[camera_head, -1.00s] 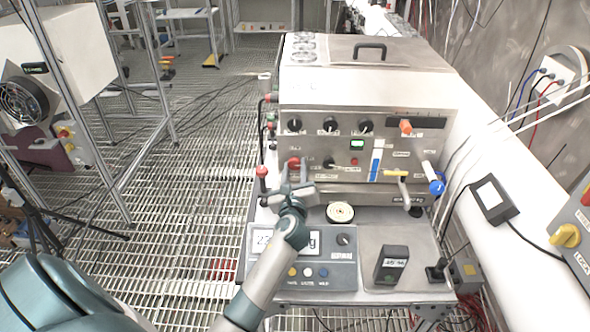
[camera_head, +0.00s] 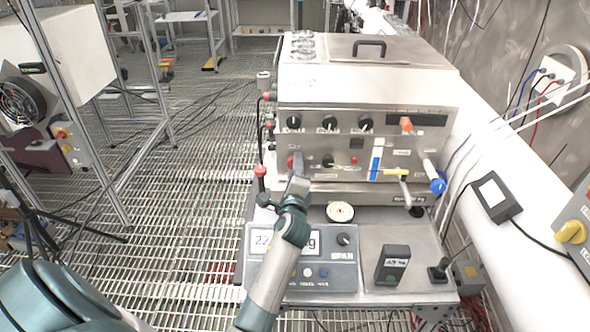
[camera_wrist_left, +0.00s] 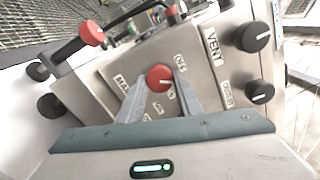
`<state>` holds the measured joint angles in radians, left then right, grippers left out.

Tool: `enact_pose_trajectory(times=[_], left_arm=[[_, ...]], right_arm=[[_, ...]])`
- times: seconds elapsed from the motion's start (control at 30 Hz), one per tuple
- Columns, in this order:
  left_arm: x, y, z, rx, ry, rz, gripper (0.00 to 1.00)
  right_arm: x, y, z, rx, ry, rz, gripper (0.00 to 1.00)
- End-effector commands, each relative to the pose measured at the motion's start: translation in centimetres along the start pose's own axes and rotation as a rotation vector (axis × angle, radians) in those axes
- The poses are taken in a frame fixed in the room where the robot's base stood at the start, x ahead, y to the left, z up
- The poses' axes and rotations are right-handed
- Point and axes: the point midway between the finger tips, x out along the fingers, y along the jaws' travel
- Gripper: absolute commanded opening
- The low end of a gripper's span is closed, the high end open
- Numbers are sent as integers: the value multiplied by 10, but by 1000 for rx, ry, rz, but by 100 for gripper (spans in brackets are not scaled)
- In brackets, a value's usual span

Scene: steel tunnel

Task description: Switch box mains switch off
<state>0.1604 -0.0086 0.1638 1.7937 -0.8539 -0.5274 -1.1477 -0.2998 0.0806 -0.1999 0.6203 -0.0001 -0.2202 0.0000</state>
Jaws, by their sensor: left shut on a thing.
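The steel switch box (camera_head: 440,150) stands on the bench in the head view. Its red mains switch knob (camera_head: 294,161) is at the lower left of the front panel, partly behind my left gripper (camera_head: 299,175). The left wrist view shows the red knob (camera_wrist_left: 159,76) between the two fingers of my left gripper (camera_wrist_left: 160,84), which is shut on it. The OFF label is just right of the knob there, with the MAINS label to its left. My right gripper is not in view.
Black knobs (camera_head: 330,123) and a yellow-handled valve (camera_head: 398,174) are on the same panel. A scale (camera_head: 341,275) and a dark handheld meter (camera_head: 392,263) are in front of the box. A red-topped lever (camera_head: 260,172) stands at the left edge.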

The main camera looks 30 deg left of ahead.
Motion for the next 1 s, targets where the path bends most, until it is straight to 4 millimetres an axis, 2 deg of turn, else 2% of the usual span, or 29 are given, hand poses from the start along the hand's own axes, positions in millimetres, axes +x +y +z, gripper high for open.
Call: enact_pose_trajectory(times=[0.5, 0.7, 1.0], left_arm=[[0, 0, 0, -427, 0, 2, 10], [0, 0, 0, -506, -1, 2, 10], [0, -1, 1, -535, -1, 3, 10]], right_arm=[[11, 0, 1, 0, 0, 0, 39], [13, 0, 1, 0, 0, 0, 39], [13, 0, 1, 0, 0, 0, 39]])
